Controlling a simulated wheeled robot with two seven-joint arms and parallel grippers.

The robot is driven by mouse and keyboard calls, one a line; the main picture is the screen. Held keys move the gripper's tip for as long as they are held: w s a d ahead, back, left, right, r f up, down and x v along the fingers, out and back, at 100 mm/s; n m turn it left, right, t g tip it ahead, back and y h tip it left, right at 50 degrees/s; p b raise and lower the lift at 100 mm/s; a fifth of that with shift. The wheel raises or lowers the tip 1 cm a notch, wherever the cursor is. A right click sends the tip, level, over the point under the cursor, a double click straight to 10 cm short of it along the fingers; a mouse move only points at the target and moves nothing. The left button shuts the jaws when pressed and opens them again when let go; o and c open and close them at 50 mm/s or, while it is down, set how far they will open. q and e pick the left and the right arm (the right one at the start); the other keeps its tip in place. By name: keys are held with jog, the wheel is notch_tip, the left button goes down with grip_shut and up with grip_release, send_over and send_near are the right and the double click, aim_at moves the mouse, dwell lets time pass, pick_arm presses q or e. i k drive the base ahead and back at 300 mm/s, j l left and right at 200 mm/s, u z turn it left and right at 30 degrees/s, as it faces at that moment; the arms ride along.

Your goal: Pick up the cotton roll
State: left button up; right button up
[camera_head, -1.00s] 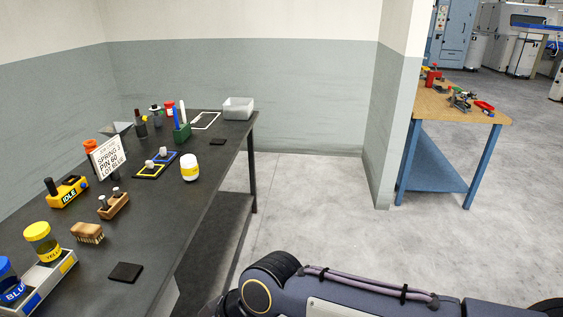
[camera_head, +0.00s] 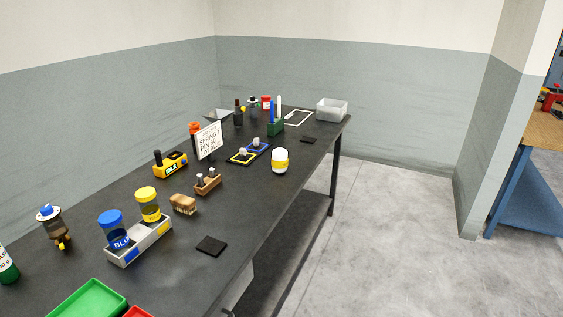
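I cannot make out a cotton roll for certain. A small white cylinder with a yellow band (camera_head: 280,161) stands upright on the dark table (camera_head: 262,205), near its right edge. It looks like a jar or a roll, and I cannot tell which. Neither of my grippers is in view, and nothing touches the cylinder.
A tray (camera_head: 152,243) with blue-lidded and yellow-lidded jars stands in front. A green tray (camera_head: 88,301), a black pad (camera_head: 211,246), a brush (camera_head: 183,204), a sign (camera_head: 209,141) and a clear bin (camera_head: 332,109) share the table. Floor (camera_head: 385,235) right of it is clear.

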aim_at(279, 157)
jog(key=u, duration=0.45)
jog(key=i+l+u, duration=0.15)
jog(key=u, duration=0.2)
jog(key=i+l+u, duration=0.15)
jog(key=l+u, duration=0.25)
jog(key=i+l+u, duration=0.1)
jog(key=u, duration=0.25)
jog(key=i+l+u, duration=0.25)
jog(key=l, duration=1.1)
jog(key=l+u, duration=0.3)
jog(key=l, duration=1.75)
jog(key=i, duration=0.05)
